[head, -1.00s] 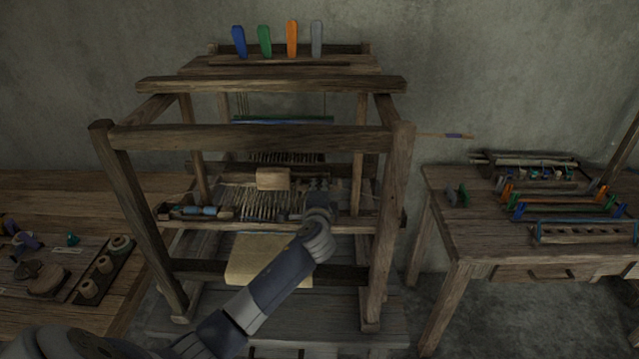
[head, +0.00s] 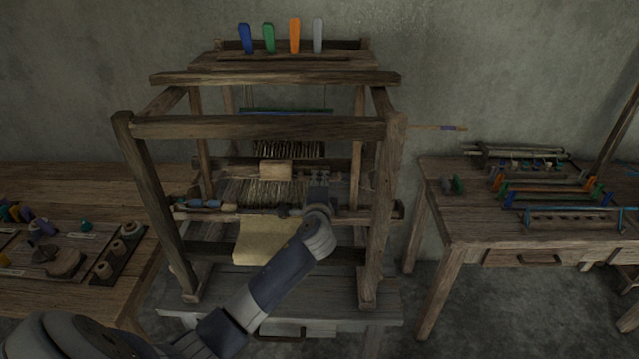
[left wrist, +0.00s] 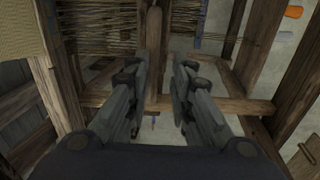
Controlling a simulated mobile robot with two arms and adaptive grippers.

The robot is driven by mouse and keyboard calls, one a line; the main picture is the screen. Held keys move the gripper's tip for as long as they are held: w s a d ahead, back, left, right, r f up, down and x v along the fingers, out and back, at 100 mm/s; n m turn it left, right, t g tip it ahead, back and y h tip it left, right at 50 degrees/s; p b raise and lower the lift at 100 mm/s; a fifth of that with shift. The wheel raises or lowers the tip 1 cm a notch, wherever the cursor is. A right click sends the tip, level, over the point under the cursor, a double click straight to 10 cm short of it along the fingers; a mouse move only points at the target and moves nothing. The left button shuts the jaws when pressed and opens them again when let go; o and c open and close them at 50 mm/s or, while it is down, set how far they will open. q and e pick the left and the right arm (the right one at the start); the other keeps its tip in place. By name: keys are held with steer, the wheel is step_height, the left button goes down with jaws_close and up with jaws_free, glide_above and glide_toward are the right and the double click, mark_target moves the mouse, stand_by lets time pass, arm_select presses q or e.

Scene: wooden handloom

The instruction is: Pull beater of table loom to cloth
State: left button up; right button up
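The wooden table loom (head: 260,127) stands in the middle of the head view. Inside it is the beater, with a pale wooden block (head: 276,170) at its centre and the warp threads (head: 262,192) below. The pale cloth (head: 264,242) hangs at the front. My left gripper (head: 319,179) is inside the loom frame, just right of the block and apart from it. In the left wrist view its two fingers (left wrist: 158,70) are spread, with a wooden bar (left wrist: 154,42) showing beyond the gap. Contact with the bar cannot be told. My right gripper is not in view.
The loom's right post (head: 383,210) and front top rail stand close around my left arm. A blue shuttle-like piece (head: 205,204) lies on the left of the front rail. A side table (head: 480,222) with tools is at right, another table (head: 125,300) at left.

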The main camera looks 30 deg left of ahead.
arm_select(q)
steer(key=shift+w+a+f, duration=0.15)
steer(key=shift+s, duration=0.2)
steer(key=v, duration=1.2)
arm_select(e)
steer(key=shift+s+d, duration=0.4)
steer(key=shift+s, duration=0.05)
